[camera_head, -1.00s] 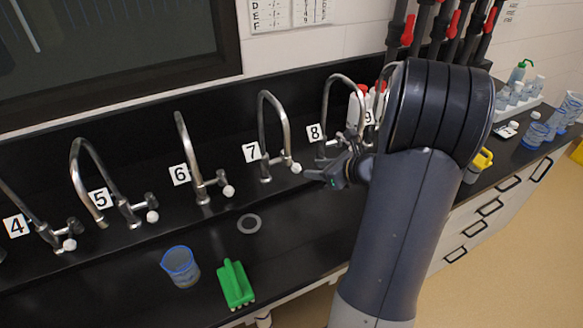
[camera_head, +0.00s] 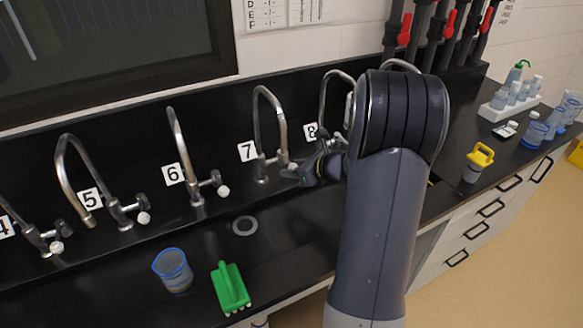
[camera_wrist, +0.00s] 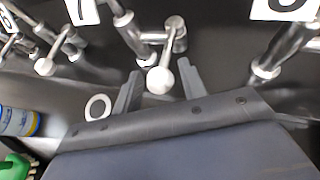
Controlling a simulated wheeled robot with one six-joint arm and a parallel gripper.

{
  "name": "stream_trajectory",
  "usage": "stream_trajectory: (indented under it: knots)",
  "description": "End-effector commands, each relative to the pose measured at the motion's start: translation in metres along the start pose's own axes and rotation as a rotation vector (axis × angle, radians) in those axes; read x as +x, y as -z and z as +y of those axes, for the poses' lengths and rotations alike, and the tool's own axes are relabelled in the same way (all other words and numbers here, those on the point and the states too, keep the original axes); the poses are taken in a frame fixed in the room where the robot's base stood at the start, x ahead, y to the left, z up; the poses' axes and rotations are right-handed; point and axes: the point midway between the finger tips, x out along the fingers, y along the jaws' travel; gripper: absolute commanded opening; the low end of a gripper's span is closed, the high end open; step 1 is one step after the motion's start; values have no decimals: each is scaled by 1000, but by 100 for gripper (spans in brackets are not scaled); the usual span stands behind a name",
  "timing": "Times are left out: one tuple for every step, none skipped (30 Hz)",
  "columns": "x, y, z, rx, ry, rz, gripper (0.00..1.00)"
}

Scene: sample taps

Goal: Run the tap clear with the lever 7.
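Tap 7 (camera_head: 257,130) is a steel gooseneck on the black bench, with a "7" label (camera_head: 247,152) beside it. I see no water from its spout. Its lever ends in a white ball (camera_head: 292,165), which also shows large in the wrist view (camera_wrist: 160,80). My gripper (camera_head: 299,173) is right beside this lever. In the wrist view my gripper (camera_wrist: 160,67) is open, one finger on each side of the white ball. Gaps show on both sides, and I see no contact. The depth of the ball between the fingers is unclear.
Tap 6 (camera_head: 174,140) stands to the left and tap 8 (camera_head: 324,100) to the right, partly behind my arm. A blue-rimmed beaker (camera_head: 173,272) and a green brush-like block (camera_head: 231,287) are at the front left. A grey ring (camera_head: 245,225) lies in the bench top.

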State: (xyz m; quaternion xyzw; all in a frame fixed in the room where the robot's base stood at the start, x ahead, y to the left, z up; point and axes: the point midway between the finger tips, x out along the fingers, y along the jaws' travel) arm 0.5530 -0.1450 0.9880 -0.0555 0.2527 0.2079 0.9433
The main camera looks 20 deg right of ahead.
Motion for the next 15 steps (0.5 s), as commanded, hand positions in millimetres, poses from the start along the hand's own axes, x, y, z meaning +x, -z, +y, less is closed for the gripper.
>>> stream_trajectory:
  knots:
    - [0, 0, 0, 0, 0, 0, 40]
    - [0, 0, 0, 0, 0, 0, 40]
    - [-1, 0, 0, 0, 1, 0, 40]
    - [-3, -1, 0, 0, 1, 0, 40]
    - [-6, -1, -1, 0, 2, 0, 40]
    - [-10, -1, -1, 1, 3, 0, 40]
    - [-14, -2, -1, 1, 4, 0, 40]
    - [-17, -2, -1, 0, 3, 1, 40]
    - [-22, -2, -1, 0, 2, 0, 40]
    - [-26, -2, -1, 1, 3, 0, 40]
    - [-30, -2, -1, 1, 3, 0, 40]
    - [-34, -2, -1, 1, 3, 0, 40]
    - [-38, -2, -1, 1, 3, 0, 40]
    - [-42, -2, -1, 1, 3, 0, 40]
    - [-47, -2, -1, 0, 3, 0, 40]
